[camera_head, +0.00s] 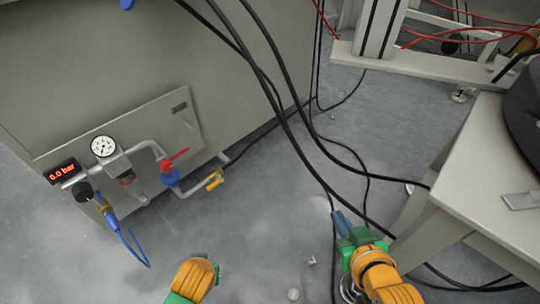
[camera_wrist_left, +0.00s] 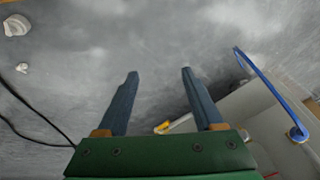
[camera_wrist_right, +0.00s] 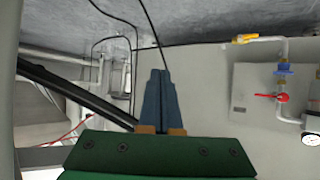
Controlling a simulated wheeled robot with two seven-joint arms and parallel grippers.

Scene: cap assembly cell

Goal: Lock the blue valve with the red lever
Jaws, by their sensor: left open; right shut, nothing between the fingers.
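The blue valve (camera_head: 170,178) with its red lever (camera_head: 174,160) sits on the grey pipe at the front of the cabinet. In the right wrist view the red lever (camera_wrist_right: 271,96) and the blue valve body (camera_wrist_right: 283,69) show at the right. My right gripper (camera_head: 337,214) is shut and empty, well to the right of the valve, over the floor and cables. Its closed fingers also show in the right wrist view (camera_wrist_right: 160,75). My left arm is at the bottom of the head view, its fingers hidden there. In the left wrist view my left gripper (camera_wrist_left: 158,75) is open and empty.
A pressure gauge (camera_head: 103,146) and a display reading 0.0 bar (camera_head: 62,171) are left of the valve. A yellow-handled tap (camera_head: 215,179) ends the pipe. Black cables (camera_head: 290,110) cross the middle. A table (camera_head: 484,165) stands at the right.

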